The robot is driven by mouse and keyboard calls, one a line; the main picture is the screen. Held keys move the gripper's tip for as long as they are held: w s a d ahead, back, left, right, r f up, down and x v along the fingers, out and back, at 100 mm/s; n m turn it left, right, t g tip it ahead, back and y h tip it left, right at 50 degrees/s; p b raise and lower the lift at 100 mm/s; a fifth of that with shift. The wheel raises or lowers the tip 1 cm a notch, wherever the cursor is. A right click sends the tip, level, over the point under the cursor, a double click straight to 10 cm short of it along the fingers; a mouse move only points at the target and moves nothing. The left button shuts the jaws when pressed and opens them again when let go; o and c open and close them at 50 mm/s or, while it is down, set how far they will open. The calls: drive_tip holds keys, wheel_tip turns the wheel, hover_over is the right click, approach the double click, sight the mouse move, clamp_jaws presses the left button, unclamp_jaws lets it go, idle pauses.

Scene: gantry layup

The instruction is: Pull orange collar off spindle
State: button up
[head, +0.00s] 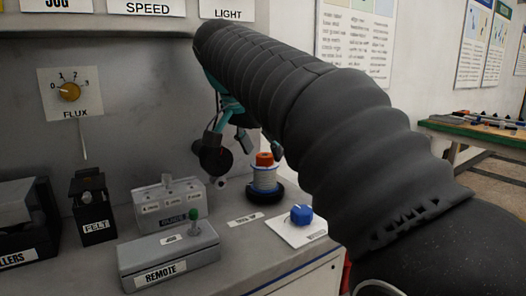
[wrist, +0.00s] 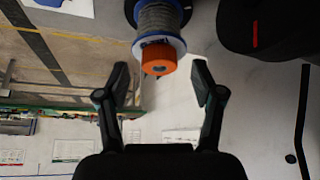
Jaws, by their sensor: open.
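The orange collar (head: 264,159) sits on top of the spindle, above a grey-wound spool (head: 265,178) with blue rims on a black round base (head: 263,194). In the wrist view the orange collar (wrist: 158,60) is at the upper middle, at the near end of the spool (wrist: 160,20). My gripper (wrist: 158,72) is open, with one finger to the left of the collar and one to the right. Clear gaps show between collar and fingers, and nothing is held. In the head view my arm hides part of my gripper (head: 245,150), which is close by the spool.
Left of the spool stand a grey block with labelled slots (head: 172,203), a REMOTE box (head: 168,256) with a green-topped lever (head: 194,222) and a FELT box (head: 93,210). A blue knob (head: 301,214) on a white plate is to its right. A FLUX dial (head: 68,92) is on the back wall.

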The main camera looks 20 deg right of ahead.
sight(263, 165)
drive_tip(key=shift+w+d+f, duration=0.15)
drive_tip(key=shift+d+f, duration=0.1)
drive_tip(key=shift+f, duration=0.25)
clamp_jaws()
drive_tip(key=shift+r, duration=1.6)
idle(0.6)
drive_tip(key=shift+r, duration=1.7)
